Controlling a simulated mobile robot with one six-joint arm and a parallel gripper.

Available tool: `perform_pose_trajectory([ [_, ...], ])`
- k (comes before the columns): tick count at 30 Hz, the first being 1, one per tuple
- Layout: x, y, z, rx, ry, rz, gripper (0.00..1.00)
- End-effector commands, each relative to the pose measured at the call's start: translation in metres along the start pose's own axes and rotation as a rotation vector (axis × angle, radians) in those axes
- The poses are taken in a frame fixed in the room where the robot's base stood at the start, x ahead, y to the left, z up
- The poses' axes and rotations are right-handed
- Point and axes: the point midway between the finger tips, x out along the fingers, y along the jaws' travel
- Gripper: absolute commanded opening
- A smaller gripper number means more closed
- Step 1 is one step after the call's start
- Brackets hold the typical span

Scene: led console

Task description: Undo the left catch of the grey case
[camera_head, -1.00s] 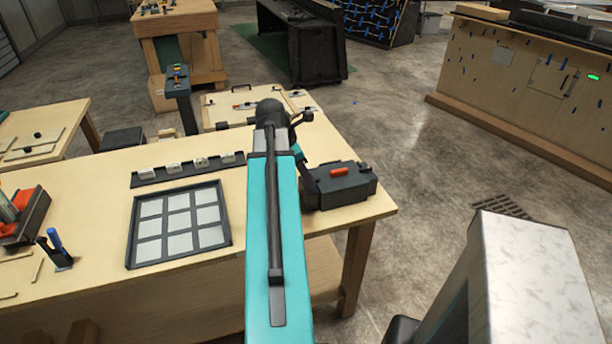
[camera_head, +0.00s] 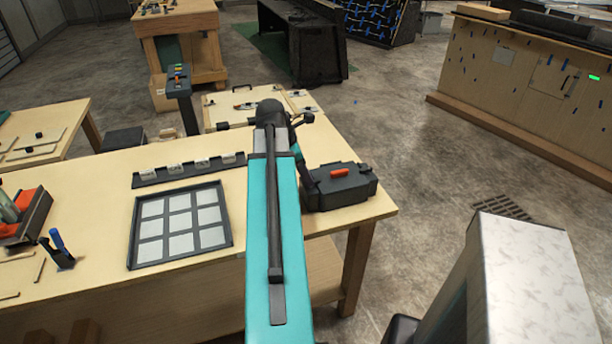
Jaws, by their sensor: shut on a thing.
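The grey case (camera_head: 345,190) is a dark box with an orange handle (camera_head: 339,173) on its lid. It sits closed at the right end of the wooden table. My teal arm reaches over the table, and my dark gripper (camera_head: 308,187) comes down at the left side of the case, against it. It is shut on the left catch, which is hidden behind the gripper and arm. The fingertips are small and hard to make out.
A black-framed grid tray (camera_head: 228,240) lies left of my arm, with a dark rail (camera_head: 150,181) of small white pieces behind it. A blue-handled tool stand (camera_head: 60,255) is further left.

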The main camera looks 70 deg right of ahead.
Motion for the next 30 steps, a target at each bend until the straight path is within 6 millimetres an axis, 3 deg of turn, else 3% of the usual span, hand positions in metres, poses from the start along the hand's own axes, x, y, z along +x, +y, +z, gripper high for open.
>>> perform_pose_trajectory([
  [11, -0.002, 0.003, 0.002, 0.237, 0.000, -0.107, 0.00],
  [30, 0.001, 0.010, 0.006, 0.798, -0.003, -0.337, 0.00],
])
